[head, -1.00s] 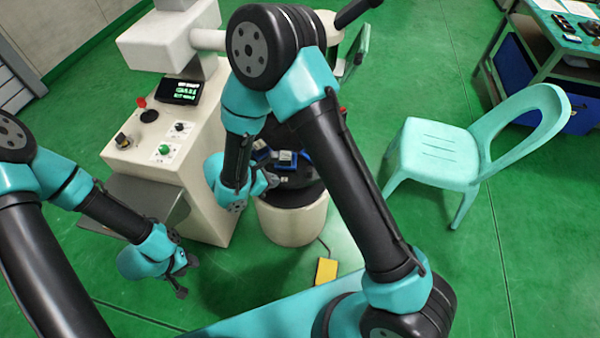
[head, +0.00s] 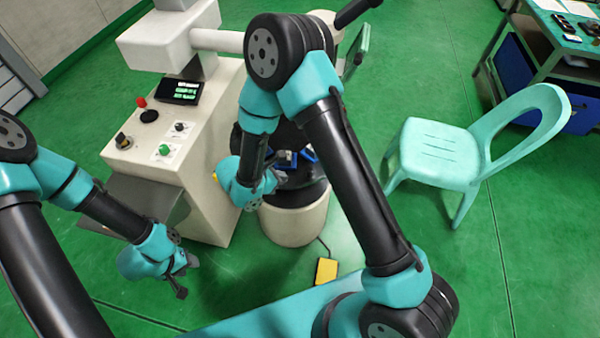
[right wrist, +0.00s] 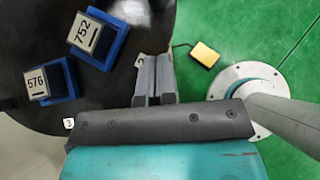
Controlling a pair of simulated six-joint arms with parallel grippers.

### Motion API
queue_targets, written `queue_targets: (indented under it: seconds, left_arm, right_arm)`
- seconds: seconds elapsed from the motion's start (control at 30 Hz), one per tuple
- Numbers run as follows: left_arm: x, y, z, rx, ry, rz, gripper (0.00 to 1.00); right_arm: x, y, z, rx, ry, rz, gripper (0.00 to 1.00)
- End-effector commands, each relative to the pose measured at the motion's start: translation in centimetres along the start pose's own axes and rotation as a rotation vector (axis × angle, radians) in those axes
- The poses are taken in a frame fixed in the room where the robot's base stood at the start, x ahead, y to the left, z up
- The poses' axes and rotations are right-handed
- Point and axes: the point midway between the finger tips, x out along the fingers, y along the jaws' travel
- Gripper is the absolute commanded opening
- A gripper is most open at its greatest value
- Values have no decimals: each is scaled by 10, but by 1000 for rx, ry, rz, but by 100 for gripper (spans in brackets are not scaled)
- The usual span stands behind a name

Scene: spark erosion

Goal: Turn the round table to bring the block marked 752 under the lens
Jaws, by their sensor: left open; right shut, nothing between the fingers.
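The block marked 752 (right wrist: 85,32) sits in a blue holder (right wrist: 109,50) on the black round table (right wrist: 25,122), at the upper left of the right wrist view. A block marked 576 (right wrist: 37,81) sits in another blue holder beside it. In the head view the round table (head: 305,190) is largely hidden behind my right arm. My right gripper (right wrist: 153,62) is shut and empty, at the table's edge, to the right of both blocks. My left gripper (head: 187,277) is open and empty, low at the left, away from the table. I cannot make out the lens.
A white machine with a screen (head: 180,91) and a control panel (head: 160,145) stands left of the table. A yellow pedal (head: 326,271) lies on the green floor in front. A pale green chair (head: 440,152) stands to the right.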

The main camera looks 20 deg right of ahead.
Motion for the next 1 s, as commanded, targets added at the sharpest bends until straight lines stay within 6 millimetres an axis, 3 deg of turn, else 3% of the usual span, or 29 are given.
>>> queue_targets:
  seconds: [0.3, 0.5, 1.0]
  left_arm:
    - [0, 0, 0, 0, 0, 0, 43]
    - [0, 0, 0, 0, 0, 0, 43]
    - [0, 0, 0, 0, 0, 0, 43]
  right_arm:
    - [50, -1, 0, 0, 0, -4, 0]
    - [67, 0, 19, 2, 0, -2, 0]
    - [75, 0, 27, 0, 0, 0, 0]
